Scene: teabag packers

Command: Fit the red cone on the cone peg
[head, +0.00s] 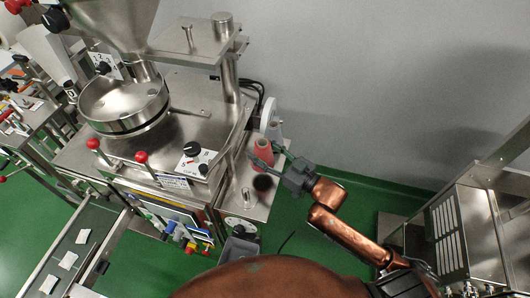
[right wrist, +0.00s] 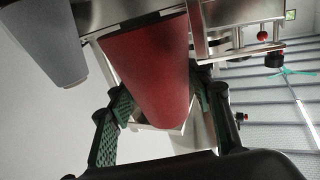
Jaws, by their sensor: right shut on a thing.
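The red cone (head: 263,153) is at the right side of the steel machine, above its side shelf. My right gripper (head: 272,161) is shut around it from the right. In the right wrist view the red cone (right wrist: 150,68) fills the space between the two green-padded fingers of the gripper (right wrist: 163,96). A short bright metal peg (head: 247,194) stands on the shelf, nearer and lower in the head view than the cone; I cannot tell surely that it is the cone peg. The cone is apart from this peg. My left gripper is not in view.
A dark round patch (head: 263,184) lies on the shelf beside the peg. A grey tapered thing (right wrist: 46,40) is left of the cone in the wrist view. A steel cabinet (head: 470,235) stands right; green floor lies between.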

